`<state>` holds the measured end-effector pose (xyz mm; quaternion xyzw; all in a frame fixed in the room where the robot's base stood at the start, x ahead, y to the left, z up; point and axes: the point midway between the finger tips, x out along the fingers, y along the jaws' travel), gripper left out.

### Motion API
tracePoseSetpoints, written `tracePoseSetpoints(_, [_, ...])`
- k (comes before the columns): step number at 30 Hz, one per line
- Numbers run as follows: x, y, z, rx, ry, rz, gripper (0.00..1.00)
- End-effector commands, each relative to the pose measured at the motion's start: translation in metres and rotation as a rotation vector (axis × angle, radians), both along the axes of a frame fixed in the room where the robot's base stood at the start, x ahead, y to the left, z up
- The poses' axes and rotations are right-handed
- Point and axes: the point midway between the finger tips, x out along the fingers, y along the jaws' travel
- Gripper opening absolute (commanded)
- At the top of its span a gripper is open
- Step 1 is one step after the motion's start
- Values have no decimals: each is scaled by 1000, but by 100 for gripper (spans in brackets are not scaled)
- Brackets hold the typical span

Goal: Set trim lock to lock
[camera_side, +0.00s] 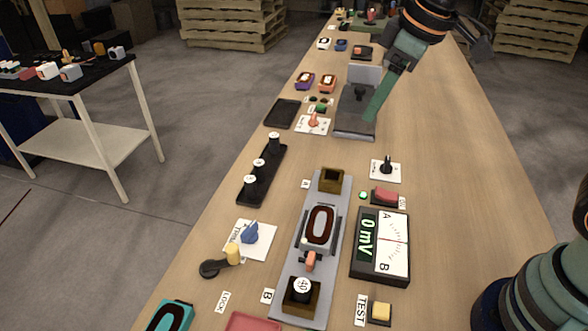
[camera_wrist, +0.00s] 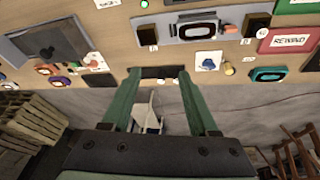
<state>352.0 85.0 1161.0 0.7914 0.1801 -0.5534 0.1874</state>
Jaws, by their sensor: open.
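The trim lock is a black lever (camera_side: 210,268) with a yellow knob (camera_side: 233,255), lying on the table beside the white trim plate (camera_side: 262,229) with its blue dial (camera_side: 249,238). The knob end points up and right, close to the plate's lower edge. A LOCK label (camera_side: 225,302) lies below the lever. In the wrist view the yellow knob (camera_wrist: 228,69) is right of the blue dial (camera_wrist: 208,63); the black part is hard to make out. My gripper (camera_side: 375,112) is far up the table, well away from the lever. In the wrist view my gripper (camera_wrist: 160,77) is open and empty.
A black holder (camera_side: 251,190) with several weights stands between the lever and my gripper. The detector track (camera_side: 325,265) and a meter (camera_side: 380,245) lie right of the trim plate. A teal-rimmed device (camera_side: 170,317) and red panel (camera_side: 253,323) are at the near edge.

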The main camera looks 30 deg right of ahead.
Motion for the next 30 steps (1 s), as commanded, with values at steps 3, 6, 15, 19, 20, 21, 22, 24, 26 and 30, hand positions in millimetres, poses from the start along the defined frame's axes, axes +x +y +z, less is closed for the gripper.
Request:
tracePoseSetpoints(3, [20, 40, -7, -45, 48, 181, 60])
tracePoseSetpoints(6, [34, 74, -15, -81, 81, 330, 60])
tracePoseSetpoints(15, [49, 186, -66, -184, 176, 783, 60])
tracePoseSetpoints(19, [44, 228, -94, -221, 209, 958, 60])
tracePoseSetpoints(20, [42, 237, -99, -228, 215, 992, 60])
tracePoseSetpoints(21, [40, 246, -106, -237, 222, 1032, 60])
tracePoseSetpoints(22, [38, 252, -111, -243, 227, 1060, 60])
tracePoseSetpoints(24, [34, 263, -120, -253, 237, 1109, 60])
tracePoseSetpoints(26, [32, 269, -125, -258, 241, 1137, 60])
tracePoseSetpoints(30, [30, 274, -133, -264, 247, 1162, 60])
